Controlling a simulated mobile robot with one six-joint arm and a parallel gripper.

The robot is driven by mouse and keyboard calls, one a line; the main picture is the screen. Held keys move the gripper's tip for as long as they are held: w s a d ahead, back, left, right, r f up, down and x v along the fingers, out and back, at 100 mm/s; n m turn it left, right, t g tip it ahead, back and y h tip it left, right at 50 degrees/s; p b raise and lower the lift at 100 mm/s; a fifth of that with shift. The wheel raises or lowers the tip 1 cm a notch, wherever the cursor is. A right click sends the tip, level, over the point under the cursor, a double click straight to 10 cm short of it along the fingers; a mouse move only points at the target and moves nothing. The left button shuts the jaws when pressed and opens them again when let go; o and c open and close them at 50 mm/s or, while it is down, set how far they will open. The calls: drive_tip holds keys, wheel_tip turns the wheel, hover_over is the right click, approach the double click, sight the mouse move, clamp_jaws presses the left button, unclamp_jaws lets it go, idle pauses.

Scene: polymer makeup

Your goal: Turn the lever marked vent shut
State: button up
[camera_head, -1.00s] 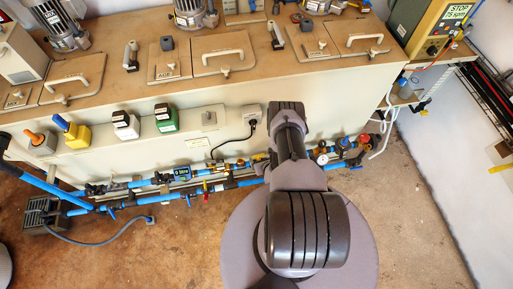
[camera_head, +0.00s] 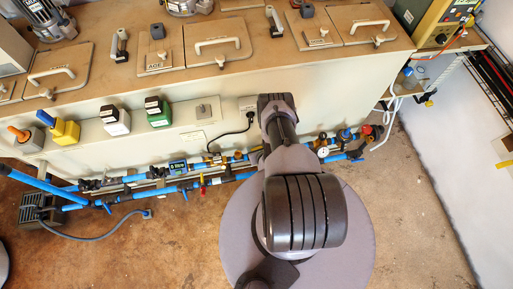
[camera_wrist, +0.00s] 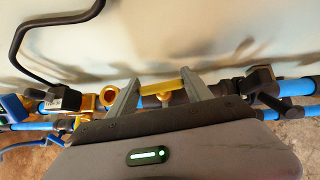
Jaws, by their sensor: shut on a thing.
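In the wrist view, a yellow lever (camera_wrist: 160,88) lies crosswise on a valve of the pipe run along the bench front. My gripper (camera_wrist: 160,80) is shut on it, one grey finger at each end of the yellow piece. No vent marking is readable on it. A round brass ring (camera_wrist: 107,97) sits just left of the left finger. In the head view my own arm hides the gripper and this lever.
Blue pipes (camera_head: 140,195) with valves and a small meter (camera_head: 178,168) run along the bench (camera_head: 215,85). A red-handled valve (camera_head: 202,182) stands left of my arm. A pressure gauge (camera_head: 323,152) is right of it. A black cable (camera_wrist: 18,45) hangs near the gripper.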

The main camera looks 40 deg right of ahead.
drive_tip(key=shift+f+m+b, duration=0.15)
drive_tip(key=shift+m+b, duration=0.15)
drive_tip(key=shift+r+m+g+h, duration=0.2)
drive_tip(key=shift+m+g+h, duration=0.1)
drive_tip(key=shift+m+h, duration=0.15)
drive_tip(key=o, duration=1.4)
drive_tip(key=shift+c, duration=0.2)
